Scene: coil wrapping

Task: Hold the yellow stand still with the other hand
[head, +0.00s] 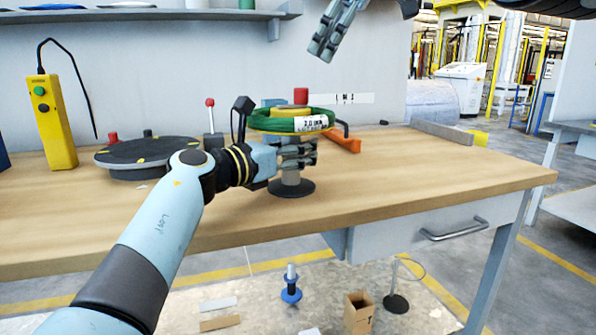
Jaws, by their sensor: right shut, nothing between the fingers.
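The yellow stand (290,117) is on the bench, upright on a grey post (291,177) and a round dark base (291,188). A green coil (268,122) with a white label lies around its top. My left gripper (312,152) is at the post, just below the coil, with its fingers across the front of the post. Whether they grip it or only overlap it in the picture cannot be told. My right gripper (321,52) is shut and empty, high above the bench, up and to the right of the coil.
A round dark turntable (148,152) and a yellow button box (50,122) are on the bench at left. An orange piece (342,143) lies behind the stand at right. The bench (430,170) is clear at right. Several items stand on the floor below.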

